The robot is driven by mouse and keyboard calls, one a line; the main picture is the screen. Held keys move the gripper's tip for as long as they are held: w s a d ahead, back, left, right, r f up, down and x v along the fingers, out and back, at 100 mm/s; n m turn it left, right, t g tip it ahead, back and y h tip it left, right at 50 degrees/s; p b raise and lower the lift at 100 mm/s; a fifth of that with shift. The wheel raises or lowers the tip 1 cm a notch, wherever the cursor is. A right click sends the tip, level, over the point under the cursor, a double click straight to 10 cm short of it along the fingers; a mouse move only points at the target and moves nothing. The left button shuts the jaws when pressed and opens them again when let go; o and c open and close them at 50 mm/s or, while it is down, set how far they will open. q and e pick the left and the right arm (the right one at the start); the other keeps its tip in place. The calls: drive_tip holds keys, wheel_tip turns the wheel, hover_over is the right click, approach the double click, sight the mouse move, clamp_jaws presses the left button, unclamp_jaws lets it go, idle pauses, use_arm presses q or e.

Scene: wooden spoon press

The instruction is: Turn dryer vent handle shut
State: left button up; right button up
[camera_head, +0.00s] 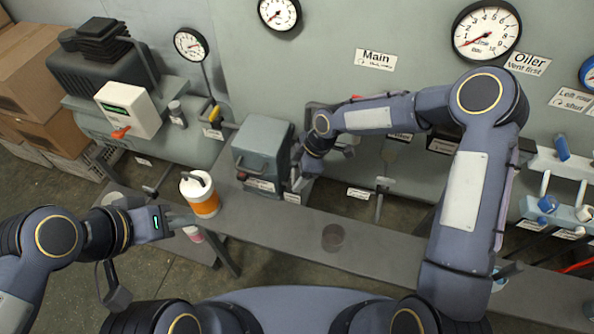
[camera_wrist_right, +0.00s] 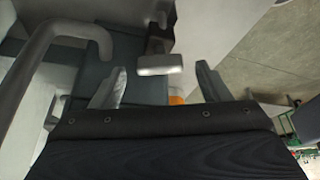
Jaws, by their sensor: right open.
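A grey box-shaped unit (camera_head: 263,145) with a bar handle on its front stands on the bench; its small labels are too small to read, so I cannot confirm it is the dryer. My right gripper (camera_head: 297,180) is at the right side of this unit, pointing down. In the right wrist view, my right gripper (camera_wrist_right: 160,90) is open, with a pale lever end (camera_wrist_right: 160,65) seen between and beyond its fingers, apart from both. My left gripper (camera_head: 182,219) is low at the left, beside a white and orange container (camera_head: 204,200); its finger gap is unclear.
The grey bench (camera_head: 290,233) runs across the front, with a dark round spot on it. A grey wall with gauges (camera_head: 487,32) and valves is behind. A thick curved grey pipe or handle (camera_wrist_right: 60,35) is close left of the right gripper. Cardboard boxes (camera_head: 40,75) stand far left.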

drive_tip(key=shift+a+f, duration=0.2)
drive_tip(key=shift+f, duration=0.35)
drive_tip(key=shift+c, duration=0.3)
drive_tip(key=c, duration=0.9)
drive_tip(key=m+b, duration=0.1)
drive_tip(key=b, duration=0.1)
drive_tip(key=m+t+b, duration=0.1)
drive_tip(key=m+b, duration=0.1)
drive_tip(key=b, duration=0.1)
drive_tip(key=shift+s+f, duration=0.1)
drive_tip(key=shift+f, duration=0.2)
drive_tip(key=shift+r+m+t+b, duration=0.25)
drive_tip(key=shift+m+t+b, duration=0.15)
drive_tip(key=shift+m+b, duration=0.3)
drive_tip(key=shift+r, duration=0.1)
drive_tip(key=o, duration=1)
drive_tip(key=shift+c, duration=0.2)
